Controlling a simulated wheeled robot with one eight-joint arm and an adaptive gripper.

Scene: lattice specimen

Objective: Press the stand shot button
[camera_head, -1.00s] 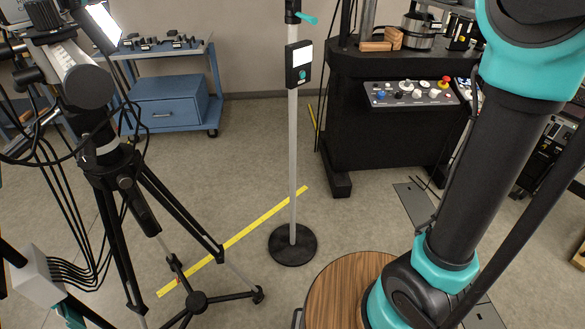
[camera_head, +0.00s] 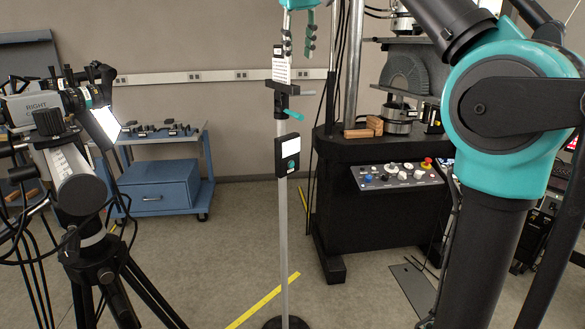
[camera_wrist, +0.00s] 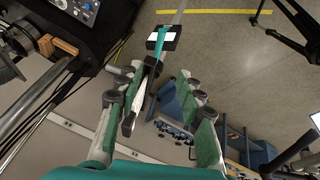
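The stand is a slim grey pole (camera_head: 283,230) on a round black base. A black box (camera_head: 280,157) with a white panel is fixed partway up the pole, and a round teal button (camera_head: 291,164) sits on its front below the panel. My gripper (camera_head: 299,52) is high above the box, near the top of the stand, with its fingers pointing down. In the wrist view my gripper (camera_wrist: 157,92) has its green-padded fingers apart, with no object gripped between them. The box (camera_wrist: 175,38) shows beyond the fingertips there; its button is not clear in that view.
A dark clamp (camera_head: 288,89) with a teal lever (camera_head: 293,115) and a white label sits on the pole above the box. A camera tripod (camera_head: 100,250) stands at left. A black machine with a control panel (camera_head: 397,175) stands at right.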

